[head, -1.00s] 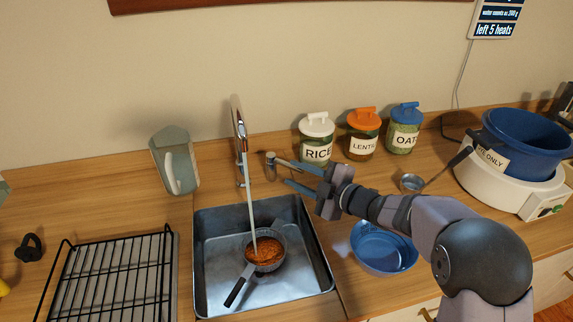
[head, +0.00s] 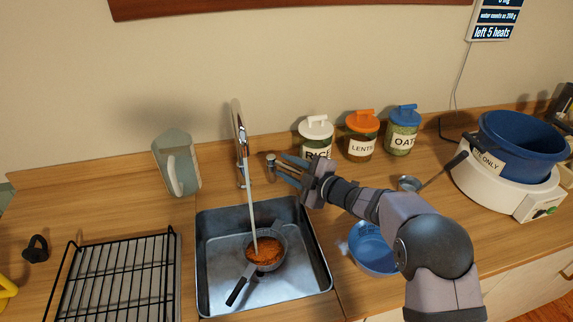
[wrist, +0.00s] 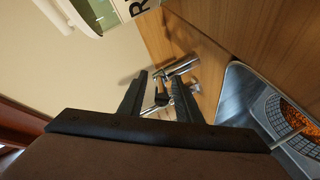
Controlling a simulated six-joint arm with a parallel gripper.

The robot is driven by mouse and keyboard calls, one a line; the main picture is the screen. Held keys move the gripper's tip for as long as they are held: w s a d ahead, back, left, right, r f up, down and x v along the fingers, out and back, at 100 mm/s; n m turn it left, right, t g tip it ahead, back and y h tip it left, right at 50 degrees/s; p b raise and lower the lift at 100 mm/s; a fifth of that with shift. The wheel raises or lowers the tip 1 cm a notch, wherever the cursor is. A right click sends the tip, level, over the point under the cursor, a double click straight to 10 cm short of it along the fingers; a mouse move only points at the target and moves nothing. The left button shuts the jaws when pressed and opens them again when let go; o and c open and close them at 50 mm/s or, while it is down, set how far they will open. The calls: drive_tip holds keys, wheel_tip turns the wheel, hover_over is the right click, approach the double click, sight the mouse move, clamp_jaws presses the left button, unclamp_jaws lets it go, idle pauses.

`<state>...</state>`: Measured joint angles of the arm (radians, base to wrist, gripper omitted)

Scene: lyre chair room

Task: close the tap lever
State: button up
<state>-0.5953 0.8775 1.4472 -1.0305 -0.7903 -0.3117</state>
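The chrome tap (head: 241,150) stands behind the sink, and a thin stream of water runs from it into a sieve of orange lentils (head: 264,250). A short metal tap lever (head: 271,160) stands to the right of the spout. My gripper (head: 278,168) is open, with its two fingers pointing left and their tips close beside the lever. In the wrist view my gripper (wrist: 160,82) shows its fingers apart, with chrome tap parts (wrist: 182,66) just beyond and between the tips. I cannot tell whether a finger touches the lever.
The steel sink (head: 211,270) lies below the tap. Lidded jars, with RICE (head: 316,130) nearest, stand close behind my gripper. A blue bowl (head: 372,250) is right of the sink. A jug (head: 178,165) and black rack (head: 115,280) are at left.

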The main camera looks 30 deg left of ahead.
drive_tip(key=shift+a+f, duration=0.1)
drive_tip(key=shift+a, duration=0.15)
drive_tip(key=shift+c, duration=0.7)
clamp_jaws()
